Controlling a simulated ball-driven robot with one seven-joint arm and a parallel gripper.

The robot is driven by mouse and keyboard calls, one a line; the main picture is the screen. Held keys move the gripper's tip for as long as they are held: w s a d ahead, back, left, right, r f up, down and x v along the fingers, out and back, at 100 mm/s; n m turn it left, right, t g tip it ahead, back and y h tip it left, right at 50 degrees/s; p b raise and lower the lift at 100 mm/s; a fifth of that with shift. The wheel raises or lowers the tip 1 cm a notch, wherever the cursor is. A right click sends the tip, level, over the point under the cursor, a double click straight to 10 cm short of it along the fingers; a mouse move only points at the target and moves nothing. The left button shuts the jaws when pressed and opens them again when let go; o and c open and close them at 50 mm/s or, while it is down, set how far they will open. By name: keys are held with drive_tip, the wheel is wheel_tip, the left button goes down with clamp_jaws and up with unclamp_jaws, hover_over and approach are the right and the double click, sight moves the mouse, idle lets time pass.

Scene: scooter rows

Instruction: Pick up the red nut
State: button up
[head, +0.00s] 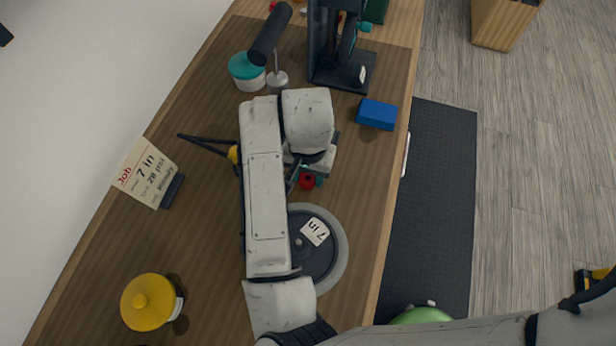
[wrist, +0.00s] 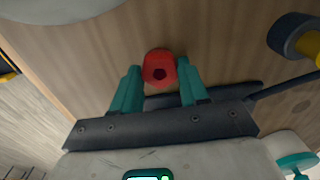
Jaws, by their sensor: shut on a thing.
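The red nut (head: 307,182) shows just beside my wrist, above the grey wheel in the head view. In the wrist view the red nut (wrist: 158,66), with a dark hole in it, sits between the tips of my gripper's teal fingers (wrist: 158,82). My gripper (head: 311,179) is shut on the nut; my arm hides most of it in the head view. I cannot tell whether the nut touches the bench.
A grey wheel (head: 337,250) labelled "7 in" lies close by. A job card (head: 146,172) and yellow-lidded jar (head: 147,301) stand left. A teal-lidded jar (head: 247,72), black stand (head: 340,74) and blue block (head: 376,114) are farther back. The bench's right edge is near.

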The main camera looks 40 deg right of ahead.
drive_tip(key=c, duration=0.4)
drive_tip(key=shift+r, duration=0.1)
